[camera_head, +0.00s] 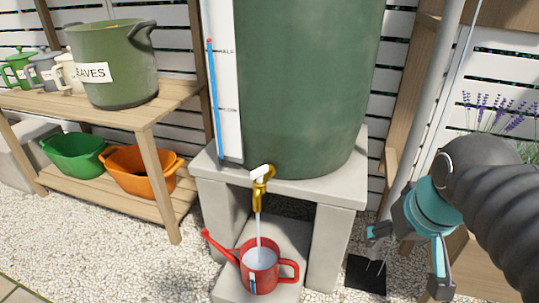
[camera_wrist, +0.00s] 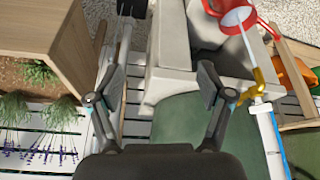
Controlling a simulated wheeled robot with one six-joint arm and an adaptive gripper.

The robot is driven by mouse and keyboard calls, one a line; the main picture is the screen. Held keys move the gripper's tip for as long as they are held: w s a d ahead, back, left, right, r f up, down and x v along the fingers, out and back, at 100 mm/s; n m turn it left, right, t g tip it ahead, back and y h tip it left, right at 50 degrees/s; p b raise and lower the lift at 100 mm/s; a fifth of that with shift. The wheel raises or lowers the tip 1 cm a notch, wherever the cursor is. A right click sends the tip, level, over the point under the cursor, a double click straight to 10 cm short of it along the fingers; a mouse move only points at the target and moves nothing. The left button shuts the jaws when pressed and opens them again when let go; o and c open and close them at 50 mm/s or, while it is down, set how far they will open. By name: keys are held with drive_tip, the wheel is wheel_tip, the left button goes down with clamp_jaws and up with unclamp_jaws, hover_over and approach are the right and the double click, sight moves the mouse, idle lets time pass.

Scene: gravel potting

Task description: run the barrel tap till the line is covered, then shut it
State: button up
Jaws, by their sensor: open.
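The green barrel (camera_head: 305,90) stands on a grey stone stand. Its brass tap (camera_head: 264,188), with a white handle (camera_head: 260,172), is running; a pale stream (camera_head: 258,225) falls into the red watering can (camera_head: 262,280) below. The can is upright with pale water inside and a small blue-and-white strip on its front; I cannot make out a fill line. The wrist view also shows the tap (camera_wrist: 258,82) and can (camera_wrist: 238,18) at the upper right. My gripper (camera_head: 408,262) is open and empty, right of the stand and apart from tap and can. Its fingers also show in the wrist view (camera_wrist: 160,80).
A gauge board (camera_head: 226,130) with a blue tube and red marker stands left of the barrel. A wooden shelf (camera_head: 150,112) at left holds a green pot, small cans and tubs. A dark square (camera_head: 366,275) lies on the gravel. A planter with lavender (camera_head: 490,115) is at right.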

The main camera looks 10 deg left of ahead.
drive_tip(key=w+a+r+n+g+p, duration=0.2)
drive_tip(key=w+a+r+n+p, duration=0.1)
drive_tip(key=w+a+r, duration=0.45)
wheel_tip(320, 180, up, 4)
drive_tip(key=n+g+p, duration=0.3)
drive_tip(key=n+p, duration=0.2)
drive_tip(key=n, duration=0.1)
hover_over(259, 169)
drive_tip(key=shift+h, duration=0.3)
wheel_tip(259, 169, down, 13)
drive_tip(key=shift+f+b, duration=0.1)
drive_tip(key=shift+b, duration=1.15)
drive_tip(key=c, duration=1.2)
drive_tip(key=shift+o, duration=0.2)
